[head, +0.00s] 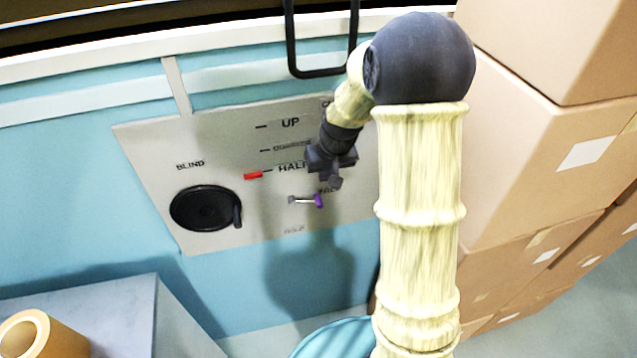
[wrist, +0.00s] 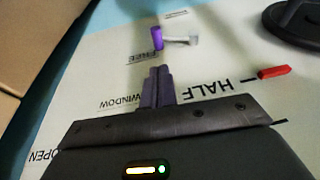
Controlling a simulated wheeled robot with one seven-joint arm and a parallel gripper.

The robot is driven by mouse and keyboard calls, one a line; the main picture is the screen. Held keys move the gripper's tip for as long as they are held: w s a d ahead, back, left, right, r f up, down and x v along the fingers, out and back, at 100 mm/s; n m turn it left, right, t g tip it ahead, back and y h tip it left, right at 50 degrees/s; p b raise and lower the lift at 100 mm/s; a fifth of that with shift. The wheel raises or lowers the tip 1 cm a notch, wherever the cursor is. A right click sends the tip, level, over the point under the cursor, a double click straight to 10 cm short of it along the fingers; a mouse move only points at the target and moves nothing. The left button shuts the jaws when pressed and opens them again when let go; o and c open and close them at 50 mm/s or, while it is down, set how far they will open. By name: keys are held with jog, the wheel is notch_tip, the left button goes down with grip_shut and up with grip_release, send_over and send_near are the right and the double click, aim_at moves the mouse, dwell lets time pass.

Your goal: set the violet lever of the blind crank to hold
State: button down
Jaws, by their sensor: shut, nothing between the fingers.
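The violet lever (head: 318,200) of the blind crank is on a grey wall panel (head: 150,140). Its pale stem runs sideways from a pivot at its left, with the violet knob at the right, just below the partly hidden FREE label. A small blurred label (head: 294,230) lies below the pivot. In the wrist view the violet knob (wrist: 157,38) is beside the word FREE. My gripper (head: 331,182) is shut and empty, just above the knob in the head view; its fingertips (wrist: 158,72) point toward the knob, apart from it.
The black round crank (head: 205,208) is left of the lever. A red pointer (head: 253,176) stands at HALF. Cardboard boxes (head: 540,140) are stacked close on the right. A grey block (head: 110,310) with a brown roll (head: 40,335) is at lower left. A black bar handle (head: 322,72) is above.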

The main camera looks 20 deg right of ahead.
jog(key=p, duration=0.4)
send_near(319, 198)
jog(key=x, duration=0.5)
jog(key=shift+w+f, duration=0.4)
jog(key=shift+f, duration=0.3)
jog(key=shift+s, duration=0.15)
